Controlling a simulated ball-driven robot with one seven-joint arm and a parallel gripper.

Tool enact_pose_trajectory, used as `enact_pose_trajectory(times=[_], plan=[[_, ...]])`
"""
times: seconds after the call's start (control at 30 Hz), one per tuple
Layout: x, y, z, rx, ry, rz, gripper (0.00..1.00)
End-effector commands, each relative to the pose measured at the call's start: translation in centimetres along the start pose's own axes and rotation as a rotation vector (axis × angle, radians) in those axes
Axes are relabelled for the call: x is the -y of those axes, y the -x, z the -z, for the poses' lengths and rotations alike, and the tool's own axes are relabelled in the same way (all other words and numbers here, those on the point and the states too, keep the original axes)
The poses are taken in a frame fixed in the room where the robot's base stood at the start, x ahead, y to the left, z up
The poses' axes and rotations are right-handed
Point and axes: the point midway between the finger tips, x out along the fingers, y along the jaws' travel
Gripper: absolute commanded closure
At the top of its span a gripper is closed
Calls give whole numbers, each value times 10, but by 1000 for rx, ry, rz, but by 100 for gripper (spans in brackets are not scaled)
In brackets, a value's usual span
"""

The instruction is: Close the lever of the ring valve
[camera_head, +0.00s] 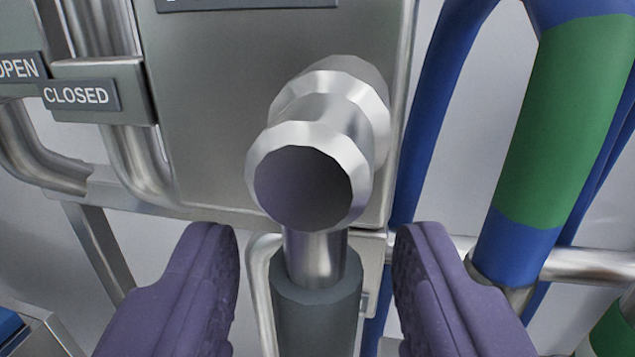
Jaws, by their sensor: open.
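The lever (316,312) has a dark grey grip and a short silver stem. It points down in the picture from a silver hub (377,120) with a dark round end face. The hub sticks out from a grey metal panel. My gripper (315,238) shows as two purple fingers, spread wide. One finger is on each side of the lever, with a visible gap on both sides. The fingers appear apart from the grip. The lower end of the grip is cut off by the bottom edge. I cannot make out a separate ring part.
Plates reading OPEN (22,68) and CLOSED (80,95) sit by bent silver pipes at the left. A blue pipe with a green band (565,120) runs down the right side, with a thinner blue pipe (437,95) beside the panel (215,110).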

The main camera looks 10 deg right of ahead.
Motion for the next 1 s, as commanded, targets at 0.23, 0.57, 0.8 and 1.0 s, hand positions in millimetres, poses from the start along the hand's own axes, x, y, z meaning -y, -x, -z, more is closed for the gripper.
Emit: enact_pose_trajectory(times=[0.23,0.57,0.8,1.0], plan=[[0,-18,1,0,-1,1,51],[0,-17,0,0,-1,1,83],[0,-17,0,0,-1,1,100],[1,-18,-2,-7,-27,1,100]])
